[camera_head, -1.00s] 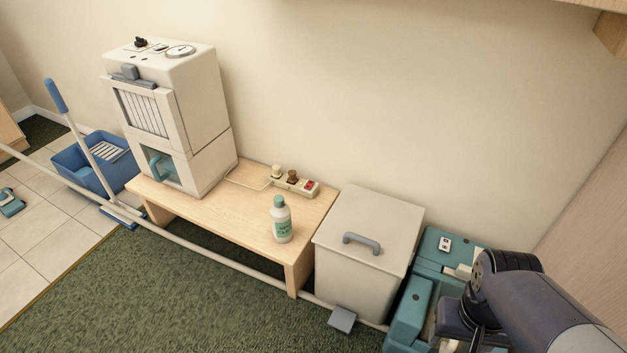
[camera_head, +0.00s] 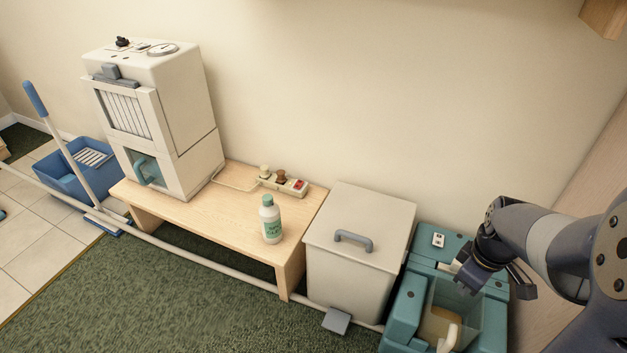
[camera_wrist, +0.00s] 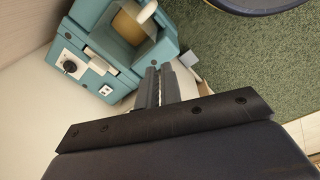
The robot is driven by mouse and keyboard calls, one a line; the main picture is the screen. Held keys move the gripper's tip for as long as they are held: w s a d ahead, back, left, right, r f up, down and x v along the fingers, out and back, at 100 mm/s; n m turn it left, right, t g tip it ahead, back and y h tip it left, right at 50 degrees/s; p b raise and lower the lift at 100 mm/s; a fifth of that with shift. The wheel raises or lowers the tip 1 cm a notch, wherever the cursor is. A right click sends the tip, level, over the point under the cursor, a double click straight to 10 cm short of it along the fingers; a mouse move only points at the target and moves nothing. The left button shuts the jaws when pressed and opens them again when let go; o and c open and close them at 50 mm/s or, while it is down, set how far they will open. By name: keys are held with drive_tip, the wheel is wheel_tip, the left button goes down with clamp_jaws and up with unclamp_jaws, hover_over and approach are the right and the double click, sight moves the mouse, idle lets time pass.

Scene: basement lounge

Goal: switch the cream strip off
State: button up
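The cream power strip (camera_head: 282,183) lies on the wooden bench (camera_head: 215,212) near the wall. A red switch (camera_head: 299,185) is at its right end. A pale plug (camera_head: 264,172) and a brown plug (camera_head: 281,176) sit in it, and a cord runs left toward the white machine. I cannot tell the switch's position at this size. My gripper shows in the wrist view (camera_wrist: 162,84), with its dark fingers close together and nothing seen between them. In the head view my arm's end is at the right, above the teal unit, well apart from the strip.
A white and green bottle (camera_head: 271,220) stands on the bench in front of the strip. The tall white machine (camera_head: 155,120) stands at the bench's left. A lidded bin (camera_head: 355,245) and the teal unit (camera_head: 403,320) stand to the right. A pale rail (camera_head: 215,265) runs low along the front.

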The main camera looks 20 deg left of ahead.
drive_tip(key=w+d+f+n, duration=0.2)
drive_tip(key=w+n, duration=0.1)
drive_tip(key=w+d+f+n+b, duration=0.1)
drive_tip(key=w+d+f+n, duration=0.1)
drive_tip(key=w+f+n, duration=0.1)
drive_tip(key=w+d+f+n+b, duration=0.1)
drive_tip(key=w+d+f+n, duration=0.2)
drive_tip(key=w, duration=0.1)
drive_tip(key=shift+f+t, duration=0.25)
drive_tip(key=shift+t, duration=0.05)
clamp_jaws()
